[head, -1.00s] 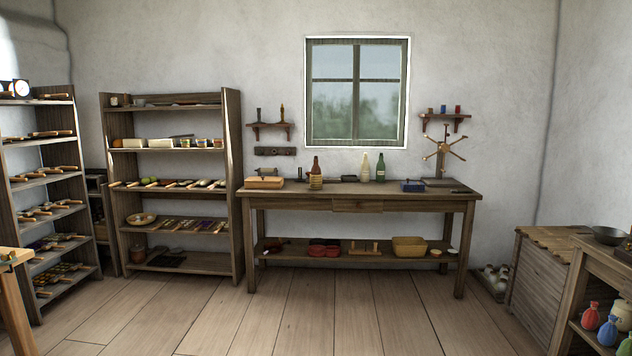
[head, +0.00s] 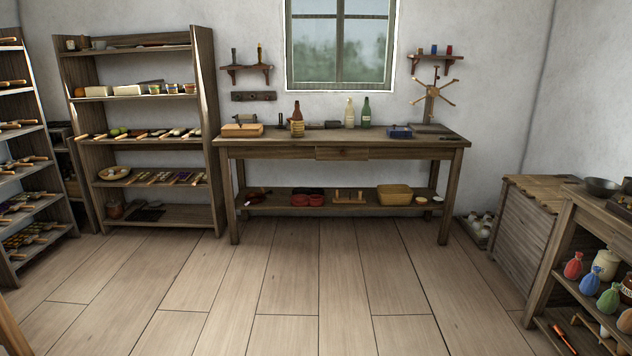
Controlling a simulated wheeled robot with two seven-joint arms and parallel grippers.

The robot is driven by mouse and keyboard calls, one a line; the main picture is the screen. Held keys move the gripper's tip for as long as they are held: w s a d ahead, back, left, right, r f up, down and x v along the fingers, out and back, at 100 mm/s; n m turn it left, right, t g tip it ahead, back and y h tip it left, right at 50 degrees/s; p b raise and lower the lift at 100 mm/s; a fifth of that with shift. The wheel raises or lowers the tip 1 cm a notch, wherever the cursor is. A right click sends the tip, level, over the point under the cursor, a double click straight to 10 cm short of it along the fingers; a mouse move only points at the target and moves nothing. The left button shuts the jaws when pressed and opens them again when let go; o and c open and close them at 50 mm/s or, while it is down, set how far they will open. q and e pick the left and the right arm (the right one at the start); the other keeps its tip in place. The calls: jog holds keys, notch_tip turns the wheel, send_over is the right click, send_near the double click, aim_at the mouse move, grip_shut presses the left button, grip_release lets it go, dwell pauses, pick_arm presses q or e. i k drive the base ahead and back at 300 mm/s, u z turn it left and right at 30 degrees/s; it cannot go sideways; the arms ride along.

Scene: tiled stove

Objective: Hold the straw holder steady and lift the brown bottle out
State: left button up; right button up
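The brown bottle (head: 297,108) stands upright in the straw holder (head: 297,129) on the left half of the wooden workbench (head: 400,146) against the far wall. Its neck and shoulder show above the holder, and its lower part is hidden inside. The holder is a small tan ribbed sleeve near the bench top's middle-left. Neither of my grippers is in the head view, and nothing touches the bottle or holder.
A white bottle (head: 350,113) and a green bottle (head: 366,113) stand right of the holder, then a blue box (head: 399,132). A wooden box (head: 242,130) stands to its left.

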aim_at(298, 116)
jog(key=u, duration=0.2)
jog(key=i, duration=5.25)
jog(key=z, duration=0.15)
